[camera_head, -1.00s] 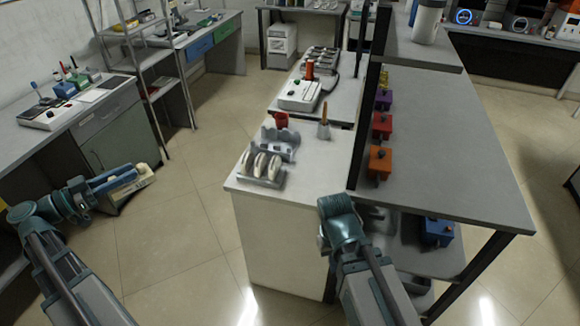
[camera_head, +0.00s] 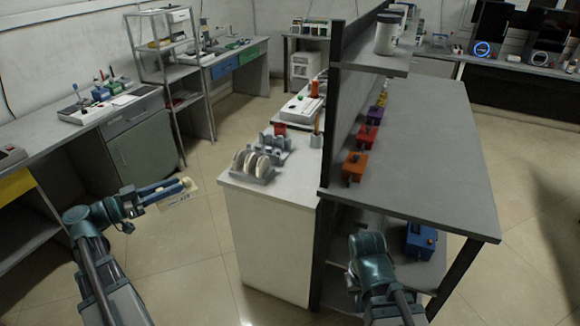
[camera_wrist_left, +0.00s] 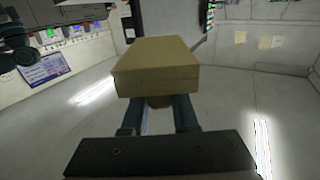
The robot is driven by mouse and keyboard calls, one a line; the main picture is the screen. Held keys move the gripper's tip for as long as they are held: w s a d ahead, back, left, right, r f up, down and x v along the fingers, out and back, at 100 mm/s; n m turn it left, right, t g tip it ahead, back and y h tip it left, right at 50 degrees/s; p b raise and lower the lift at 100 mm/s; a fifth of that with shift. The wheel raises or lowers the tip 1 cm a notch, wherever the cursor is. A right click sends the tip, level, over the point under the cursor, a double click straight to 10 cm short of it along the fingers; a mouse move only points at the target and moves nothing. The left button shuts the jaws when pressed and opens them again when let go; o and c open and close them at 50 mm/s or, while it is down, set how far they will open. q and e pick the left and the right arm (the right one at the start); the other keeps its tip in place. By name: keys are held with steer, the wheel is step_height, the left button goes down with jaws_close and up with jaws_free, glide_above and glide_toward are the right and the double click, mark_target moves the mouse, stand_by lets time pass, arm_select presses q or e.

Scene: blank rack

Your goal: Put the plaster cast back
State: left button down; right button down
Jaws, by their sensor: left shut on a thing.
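A grey slotted rack (camera_head: 258,180) with several pale, rounded pieces stands at the counter's near end. My right arm is in front of the right-hand table; its fingers do not show.
The white counter (camera_head: 265,238) has a second grey rack (camera_head: 283,142) and a grey cup (camera_head: 316,140) farther back. Coloured boxes line the right table (camera_head: 440,150). A blue box (camera_head: 420,240) sits on its lower shelf. Open floor lies between the counter and the left desk (camera_head: 60,125).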

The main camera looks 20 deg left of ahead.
arm_select(q)
steer(key=w+d+f+n+t+y+b, duration=0.1)
steer(key=w+d+f+n+y+b, duration=0.2)
steer(key=w+d+f+b, duration=0.3)
steer(key=w+d+f+n+t+y+b, duration=0.2)
steer(key=w+d+f+y+b, duration=0.3)
steer(key=f+b, duration=1)
step_height(320, 180, down, 2)
steer(key=shift+w+d+f+n+t+b, duration=0.15)
steer(key=shift+w+d+n+t+b, duration=0.25)
steer(key=shift+w+d, duration=0.3)
